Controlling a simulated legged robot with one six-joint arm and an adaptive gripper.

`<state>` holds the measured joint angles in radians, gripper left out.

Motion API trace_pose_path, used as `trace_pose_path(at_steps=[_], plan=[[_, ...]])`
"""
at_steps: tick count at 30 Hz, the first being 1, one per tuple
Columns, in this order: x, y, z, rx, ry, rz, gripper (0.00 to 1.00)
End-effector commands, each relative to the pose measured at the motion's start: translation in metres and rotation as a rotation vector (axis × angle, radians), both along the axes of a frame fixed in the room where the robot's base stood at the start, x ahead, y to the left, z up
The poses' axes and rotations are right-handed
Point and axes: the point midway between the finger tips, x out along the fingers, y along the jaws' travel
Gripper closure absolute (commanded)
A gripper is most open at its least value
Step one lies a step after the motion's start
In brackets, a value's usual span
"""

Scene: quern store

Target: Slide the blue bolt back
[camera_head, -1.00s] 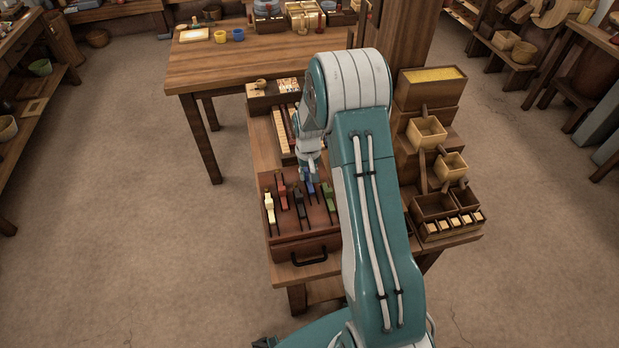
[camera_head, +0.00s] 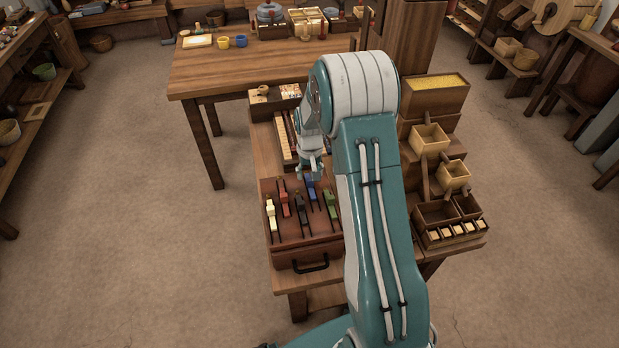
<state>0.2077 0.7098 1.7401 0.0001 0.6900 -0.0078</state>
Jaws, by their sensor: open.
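The blue bolt (camera_head: 311,188) lies in its slot toward the back of a wooden slotted box (camera_head: 293,247), with red, black, green and pale bolts beside it. My gripper (camera_head: 309,175) is open just above and behind the blue bolt, at its far end. The fingers are small in this view. I cannot tell whether they touch the bolt. My arm comes down from the right and hides part of the box's right side.
The red bolt (camera_head: 284,202), black bolt (camera_head: 300,207), green bolt (camera_head: 330,203) and pale bolt (camera_head: 270,216) stand close by. Stepped wooden boxes (camera_head: 430,100) rise right of my arm. A larger table (camera_head: 220,72) stands behind. The floor at left is clear.

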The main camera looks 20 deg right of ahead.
Motion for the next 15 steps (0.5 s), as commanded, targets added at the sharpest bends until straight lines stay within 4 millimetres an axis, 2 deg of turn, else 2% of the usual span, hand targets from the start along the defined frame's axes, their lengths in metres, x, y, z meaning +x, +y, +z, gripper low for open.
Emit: trace_pose_path(at_steps=[3,9,15], plan=[[0.001,0.0,0.028,-0.001,-0.005,0.0,0.34],[0.001,0.0,0.067,-0.001,-0.003,0.0,0.34],[0.002,0.0,0.089,-0.001,-0.001,0.0,0.34]])
